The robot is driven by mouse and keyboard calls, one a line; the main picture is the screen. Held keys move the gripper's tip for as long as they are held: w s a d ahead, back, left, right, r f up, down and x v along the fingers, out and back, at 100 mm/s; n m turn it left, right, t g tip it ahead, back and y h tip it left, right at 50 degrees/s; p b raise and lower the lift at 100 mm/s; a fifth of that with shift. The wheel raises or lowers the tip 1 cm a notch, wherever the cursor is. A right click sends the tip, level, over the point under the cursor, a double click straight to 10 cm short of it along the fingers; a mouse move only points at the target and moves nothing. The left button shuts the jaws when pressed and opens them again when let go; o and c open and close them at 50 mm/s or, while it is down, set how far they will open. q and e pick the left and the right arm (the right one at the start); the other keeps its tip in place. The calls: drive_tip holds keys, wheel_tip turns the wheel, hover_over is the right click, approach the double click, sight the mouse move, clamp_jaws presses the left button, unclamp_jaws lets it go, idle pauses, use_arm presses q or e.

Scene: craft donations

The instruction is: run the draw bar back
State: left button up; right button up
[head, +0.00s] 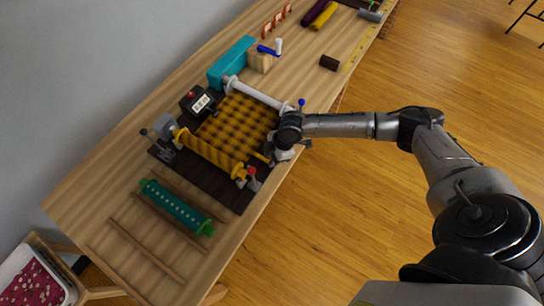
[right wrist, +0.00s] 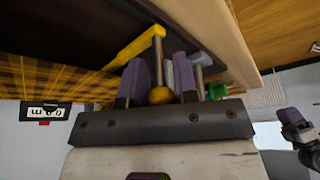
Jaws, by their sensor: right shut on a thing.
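A loom-like machine (head: 222,188) with a dark base stands on the wooden table, with yellow-and-black plaid cloth (head: 238,119) stretched across it. A yellow bar (right wrist: 140,40) shows in the right wrist view, with a thin brown stem ending in a yellow ball knob (right wrist: 160,95); this looks like the draw bar's handle. My right gripper (head: 283,152) is at the machine's right side, its purple fingers shut around the knob. The fingers hide part of the knob. In the head view the gripper covers most of the handle.
A white roller (head: 258,93) crosses the cloth's far end and a yellow roller (head: 208,152) its near end. A black counter box (head: 198,101) stands at the left. A teal roller (head: 176,207) lies in front. A teal block (head: 232,63) stands behind.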

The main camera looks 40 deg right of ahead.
clamp_jaws()
drive_tip(key=shift+a+r, duration=0.1)
drive_tip(key=shift+a, duration=0.1)
drive_tip(key=a+p, duration=0.1)
drive_tip(key=a, duration=0.1)
drive_tip(key=s+a+p, duration=0.1)
drive_tip(key=a, duration=0.1)
drive_tip(key=shift+p, duration=0.35)
drive_tip(key=shift+s+a, duration=0.1)
drive_tip(key=shift+a, duration=0.05)
drive_tip(key=o, duration=0.5)
unclamp_jaws()
drive_tip(key=shift+o, duration=1.4)
drive_tip(key=shift+a, duration=0.1)
